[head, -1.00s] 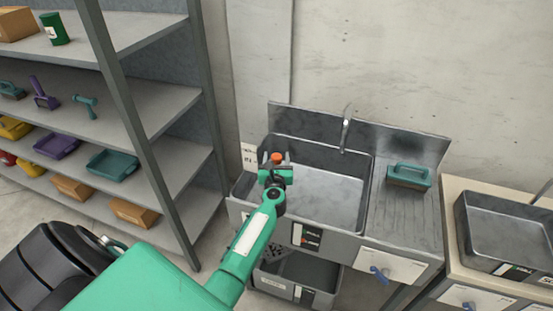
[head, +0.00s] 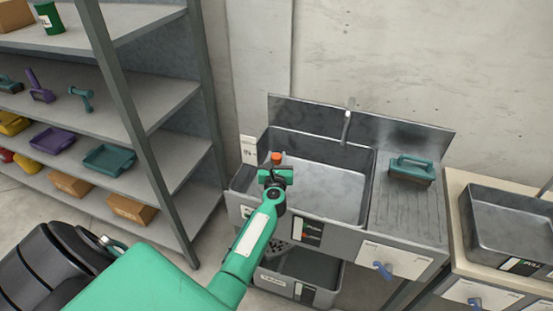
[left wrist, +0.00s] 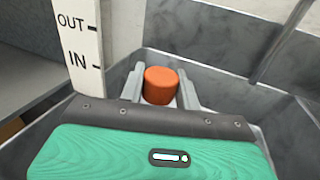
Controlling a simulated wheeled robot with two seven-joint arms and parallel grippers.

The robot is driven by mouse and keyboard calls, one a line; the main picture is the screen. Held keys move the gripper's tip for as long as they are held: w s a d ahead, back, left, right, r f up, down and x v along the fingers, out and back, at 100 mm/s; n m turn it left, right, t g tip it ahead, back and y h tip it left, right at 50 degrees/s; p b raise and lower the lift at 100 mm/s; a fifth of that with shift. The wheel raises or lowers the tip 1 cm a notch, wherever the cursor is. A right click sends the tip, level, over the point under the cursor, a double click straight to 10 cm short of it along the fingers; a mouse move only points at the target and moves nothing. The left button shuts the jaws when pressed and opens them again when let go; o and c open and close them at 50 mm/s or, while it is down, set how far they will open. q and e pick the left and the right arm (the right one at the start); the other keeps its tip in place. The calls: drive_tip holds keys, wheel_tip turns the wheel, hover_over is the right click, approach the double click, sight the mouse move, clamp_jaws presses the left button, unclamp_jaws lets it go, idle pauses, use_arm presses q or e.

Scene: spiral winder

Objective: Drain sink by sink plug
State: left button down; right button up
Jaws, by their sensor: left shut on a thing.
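The grey metal sink (head: 335,196) stands against the wall, with a tap (head: 347,122) at its back. My left gripper (head: 277,168) is over the left part of the basin and is shut on the orange sink plug (head: 277,157). In the left wrist view the round plug (left wrist: 161,86) sits between the two grey fingers. A white gauge strip (left wrist: 80,45) marked OUT and IN stands to the left of the plug. The lower part of the plug is hidden by my gripper. My right gripper is not in view.
A teal-handled brush (head: 410,169) lies on the drainboard right of the basin. A grey bin (head: 300,283) is below the basin. Shelves (head: 150,120) with several tools and boxes fill the left side.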

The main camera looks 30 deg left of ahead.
use_arm(q)
drive_tip(key=shift+f, duration=0.5)
drive_tip(key=shift+s, duration=0.1)
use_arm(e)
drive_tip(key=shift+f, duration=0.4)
use_arm(q)
drive_tip(key=c, duration=1)
unclamp_jaws()
drive_tip(key=shift+d, duration=0.1)
drive_tip(key=b+v, duration=0.1)
drive_tip(key=v, duration=1.2)
drive_tip(key=shift+s+d+b, duration=0.1)
drive_tip(key=shift+s+b, duration=0.2)
drive_tip(key=shift+s, duration=0.05)
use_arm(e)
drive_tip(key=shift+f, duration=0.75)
